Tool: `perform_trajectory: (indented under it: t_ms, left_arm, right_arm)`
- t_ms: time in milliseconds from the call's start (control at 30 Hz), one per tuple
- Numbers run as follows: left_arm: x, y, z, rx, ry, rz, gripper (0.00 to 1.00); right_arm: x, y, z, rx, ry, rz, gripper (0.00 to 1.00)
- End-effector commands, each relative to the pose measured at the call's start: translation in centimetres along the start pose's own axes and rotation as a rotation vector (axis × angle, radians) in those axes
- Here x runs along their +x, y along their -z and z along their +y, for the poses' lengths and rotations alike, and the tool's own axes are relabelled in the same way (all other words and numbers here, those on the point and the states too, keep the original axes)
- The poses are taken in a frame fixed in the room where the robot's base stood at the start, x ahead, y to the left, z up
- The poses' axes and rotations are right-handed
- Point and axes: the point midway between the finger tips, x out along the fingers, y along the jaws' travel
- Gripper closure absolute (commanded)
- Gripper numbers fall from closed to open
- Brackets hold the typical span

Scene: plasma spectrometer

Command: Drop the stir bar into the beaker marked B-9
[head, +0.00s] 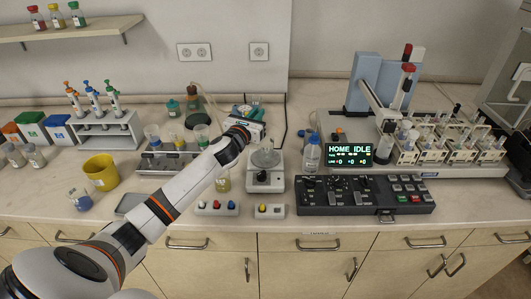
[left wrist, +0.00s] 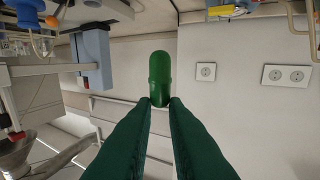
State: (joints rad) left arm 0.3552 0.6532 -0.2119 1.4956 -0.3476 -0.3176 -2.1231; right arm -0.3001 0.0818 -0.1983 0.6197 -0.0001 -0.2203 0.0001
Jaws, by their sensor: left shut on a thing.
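My left gripper (left wrist: 160,103) is shut on a green, capsule-shaped stir bar (left wrist: 159,76), held at the fingertips and sticking out beyond them. In the head view my left arm reaches over the bench, with the left gripper (head: 250,112) near the wall, above and behind a white hotplate. The stir bar is too small to make out there. A clear glass beaker (head: 265,159) stands on the hotplate. I cannot read B-9 on any vessel. My right gripper is out of view.
Several vessels stand on a dark multi-position unit (head: 160,162) left of my arm. A yellow bucket (head: 101,173) and pipette rack (head: 108,130) are farther left. A wash bottle (head: 311,154), control panel (head: 365,195) and autosampler (head: 380,85) are to the right.

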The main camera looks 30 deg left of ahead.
Motion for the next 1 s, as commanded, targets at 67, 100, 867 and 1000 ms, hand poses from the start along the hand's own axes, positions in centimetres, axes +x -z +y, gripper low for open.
perform_trajectory:
  t_ms: [67,100,867,1000]
  left_arm:
    - [0.0,-1.7,0.1,-0.001,0.000,0.000,1.00]
    - [0.0,-2.1,0.0,-0.002,0.000,0.000,1.00]
    - [0.0,-3.4,0.0,0.000,-0.001,0.000,0.62]
    - [0.0,-3.4,0.0,0.000,-0.001,0.000,0.62]
  right_arm:
    - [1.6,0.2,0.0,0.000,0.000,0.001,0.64]
    - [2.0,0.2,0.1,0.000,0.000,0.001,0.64]
    - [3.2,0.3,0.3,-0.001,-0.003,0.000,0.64]
    - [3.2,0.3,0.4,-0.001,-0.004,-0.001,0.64]
